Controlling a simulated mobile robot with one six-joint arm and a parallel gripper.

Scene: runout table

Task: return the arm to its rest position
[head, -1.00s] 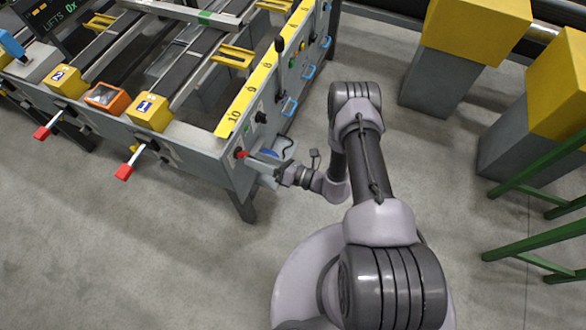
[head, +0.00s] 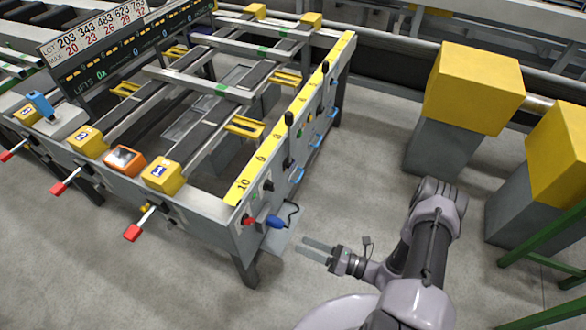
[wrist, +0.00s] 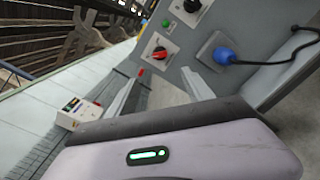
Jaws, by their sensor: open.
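My gripper (head: 315,250) is open and empty in the head view, just off the front right corner of the runout table (head: 215,212). Its two fingers point left toward the table's end panel, with a gap between them and the panel. In the wrist view my gripper (wrist: 160,92) shows both fingers apart with nothing between them. Beyond them is a panel with a red knob (wrist: 160,53), a black knob (wrist: 192,5) and a blue plug (wrist: 224,56) on a dark cable. My arm reaches in from the lower right of the head view.
Red-tipped levers (head: 132,232) stick out from the table's front. Blue handles (head: 297,174) line its right side. Yellow blocks on grey pedestals (head: 440,135) and green rails (head: 545,260) stand at the right. The floor (head: 150,290) in front is clear.

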